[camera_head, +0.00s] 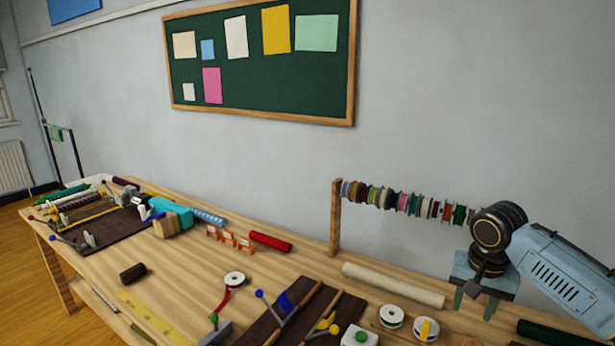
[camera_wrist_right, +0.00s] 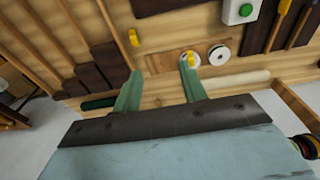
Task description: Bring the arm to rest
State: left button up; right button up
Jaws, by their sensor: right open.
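My right arm comes in from the right in the head view. My right gripper (camera_head: 474,303) hangs over the right part of the wooden table (camera_head: 190,270), its green fingers pointing down. In the right wrist view, the two fingers of the right gripper (camera_wrist_right: 160,72) are spread apart with nothing between them, so it is open and empty. Past the fingertips in that view lie the tabletop and white ribbon spools (camera_wrist_right: 218,53). My left arm and gripper do not show.
A wooden post (camera_head: 336,215) carries a rod of thread spools (camera_head: 400,200) close to my right wrist. A cream roll (camera_head: 392,285) lies left of the gripper. A dark green roll (camera_head: 560,333) lies right of it. Dark trays and tools crowd the front edge.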

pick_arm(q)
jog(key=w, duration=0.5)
pick_arm(e)
jog(key=s+a+f+n+t+y, duration=0.15)
jog(key=s+a+f+n, duration=0.55)
jog(key=s+a+f, duration=0.7)
jog(key=s+d+n, duration=0.1)
jog(key=s+d, duration=0.2)
jog(key=s, duration=1.4)
notch_tip(320, 180, down, 32)
jog(key=s+b, duration=0.3)
jog(key=b, duration=0.3)
pick_arm(q)
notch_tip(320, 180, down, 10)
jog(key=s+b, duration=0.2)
jog(key=b, duration=0.2)
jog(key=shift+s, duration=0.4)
pick_arm(e)
jog(key=s+d+f+g, duration=0.1)
jog(key=s+d+f, duration=0.2)
jog(key=s+f, duration=1.2)
notch_tip(320, 180, down, 4)
jog(key=shift+s+d+r+n+g+h, duration=0.15)
jog(key=shift+s+n+g+h, duration=0.05)
jog(key=shift+n+g+h, duration=0.15)
